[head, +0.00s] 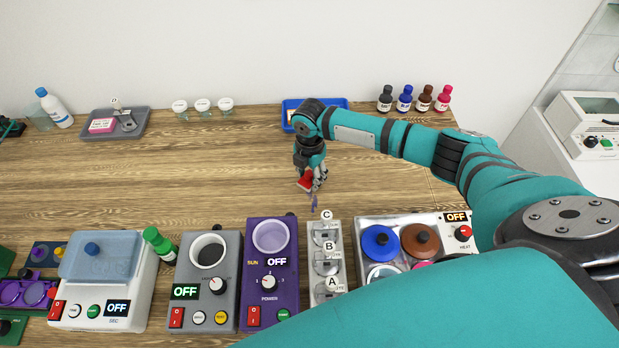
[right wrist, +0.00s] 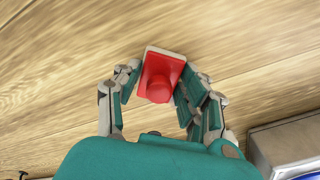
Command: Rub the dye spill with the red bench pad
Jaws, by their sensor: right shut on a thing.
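The red bench pad (head: 305,182) is in my right gripper (head: 311,178), low over the middle of the wooden bench. In the right wrist view the pad (right wrist: 160,77) has a red knob and a pale edge, and the fingers (right wrist: 157,85) are shut on its two sides. I cannot tell whether the pad touches the bench. A dark and teal part at the far left edge seems to be my left gripper (head: 10,128), mostly cut off.
A row of devices lines the front: a purple unit (head: 271,268), a grey unit (head: 207,272), a slotted strip (head: 325,262) and a hotplate (head: 397,222). A blue tray (head: 342,103), several bottles (head: 404,100) and a grey tray (head: 98,131) stand behind. The left-middle bench is clear.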

